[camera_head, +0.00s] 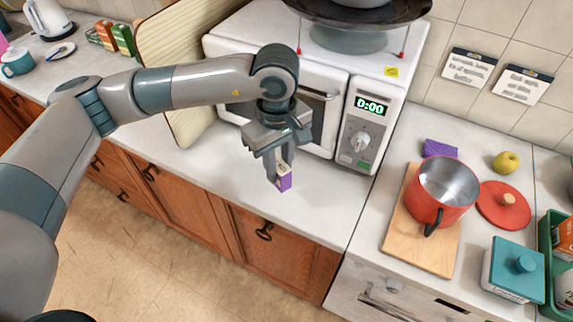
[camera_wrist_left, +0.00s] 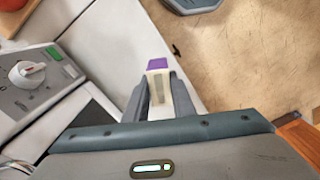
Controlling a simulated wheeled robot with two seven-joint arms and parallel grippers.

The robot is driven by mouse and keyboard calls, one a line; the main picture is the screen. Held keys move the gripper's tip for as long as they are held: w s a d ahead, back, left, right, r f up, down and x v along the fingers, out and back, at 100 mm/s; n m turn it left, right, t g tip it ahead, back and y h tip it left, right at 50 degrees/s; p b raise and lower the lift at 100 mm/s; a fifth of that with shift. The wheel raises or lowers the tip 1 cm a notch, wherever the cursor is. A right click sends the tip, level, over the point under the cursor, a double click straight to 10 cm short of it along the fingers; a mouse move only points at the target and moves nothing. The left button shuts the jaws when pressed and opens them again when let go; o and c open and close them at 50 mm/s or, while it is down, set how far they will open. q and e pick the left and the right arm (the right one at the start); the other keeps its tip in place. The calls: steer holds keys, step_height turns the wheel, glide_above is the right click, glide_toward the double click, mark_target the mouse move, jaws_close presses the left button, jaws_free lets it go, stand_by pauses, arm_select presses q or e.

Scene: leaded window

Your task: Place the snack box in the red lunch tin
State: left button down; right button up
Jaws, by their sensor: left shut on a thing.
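The snack box, small with purple and cream faces, is held in my left gripper (camera_head: 277,178). The purple end of the snack box (camera_head: 286,184) sticks out below the fingers, over the white counter in front of the microwave. I cannot tell whether it touches the counter. In the left wrist view the snack box (camera_wrist_left: 158,66) sits between the two fingers of my left gripper (camera_wrist_left: 158,92), close to the counter's front edge. I see no thing that is clearly a red lunch tin. My right gripper is not in view.
The microwave (camera_head: 361,135) stands behind the gripper, with a beige board (camera_head: 178,60) leaning at its left. On the right counter are a red pot (camera_head: 427,205) on a wooden board (camera_head: 399,247), a red lid (camera_head: 494,206), a teal-lidded container (camera_head: 514,270) and a green crate (camera_head: 548,262).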

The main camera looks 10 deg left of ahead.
arm_select(q)
steer(key=s+a+f+m+b, duration=0.2)
steer(key=a+m+b, duration=0.1)
steer(key=a, duration=0.3)
steer(key=s+a+f+m+b, duration=0.2)
steer(key=a+f+m+b, duration=0.1)
steer(key=a+m, duration=0.2)
steer(key=shift+s+a+f+m, duration=0.2)
steer(key=shift+a+m, duration=0.2)
steer(key=shift+a, duration=0.75)
steer(key=shift+d, duration=0.1)
